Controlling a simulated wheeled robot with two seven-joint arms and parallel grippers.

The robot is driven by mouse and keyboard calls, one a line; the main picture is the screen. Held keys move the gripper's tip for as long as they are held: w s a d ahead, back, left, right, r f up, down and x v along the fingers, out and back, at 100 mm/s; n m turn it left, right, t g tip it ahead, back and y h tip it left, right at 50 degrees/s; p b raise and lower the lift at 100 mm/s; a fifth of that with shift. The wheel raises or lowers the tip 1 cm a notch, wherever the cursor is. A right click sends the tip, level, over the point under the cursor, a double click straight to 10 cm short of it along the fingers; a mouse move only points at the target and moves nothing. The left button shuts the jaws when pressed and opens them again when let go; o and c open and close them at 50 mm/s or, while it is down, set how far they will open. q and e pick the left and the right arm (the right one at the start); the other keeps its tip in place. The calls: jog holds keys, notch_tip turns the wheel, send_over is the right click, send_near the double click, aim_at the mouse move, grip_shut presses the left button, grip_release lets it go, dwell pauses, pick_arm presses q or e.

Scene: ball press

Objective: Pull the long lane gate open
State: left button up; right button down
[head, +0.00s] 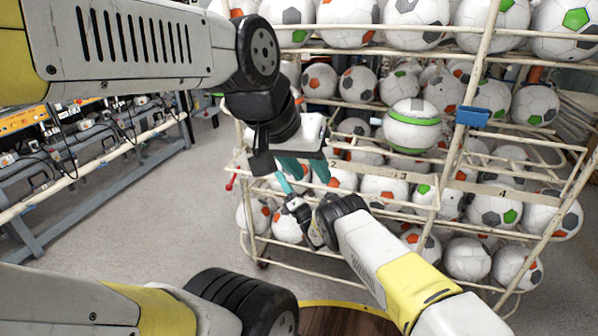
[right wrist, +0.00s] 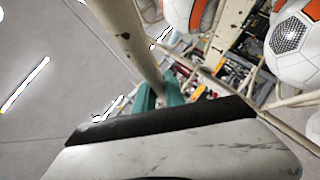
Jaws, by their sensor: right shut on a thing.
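The cream tubular rack (head: 470,75) stands ahead in the head view, full of soccer balls, with numbered lane rails (head: 390,175) across its middle. My right gripper (head: 284,184) is at the rack's near left part, its teal fingers pointing up and left. In the right wrist view, its fingers (right wrist: 160,90) are closed around a worn cream bar (right wrist: 128,38), which I take as part of the long lane gate. In the head view my arms hide much of the gate. My left gripper (head: 305,170) hangs just above the right one, its teal fingers apart and empty.
A white ball with a green band (head: 412,125) sits at mid height on the rack, left of a blue clip (head: 473,116). A grey workbench (head: 90,180) with cables is on the left. The floor (head: 150,215) between bench and rack is clear.

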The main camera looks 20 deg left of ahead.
jog(key=shift+s+a+f+g, duration=0.15)
jog(key=shift+s+a+g, duration=0.15)
jog(key=shift+s, duration=0.1)
jog(key=c, duration=1.5)
grip_release()
jog(key=shift+o, duration=0.5)
jog(key=shift+d, duration=0.1)
jog(key=d+f, duration=0.6)
jog(key=shift+w+d, duration=0.2)
jog(key=shift+w, duration=0.05)
jog(key=shift+f, duration=0.15)
jog(key=v, duration=0.7)
jog(key=shift+d+f, duration=0.2)
jog(key=shift+f, duration=0.05)
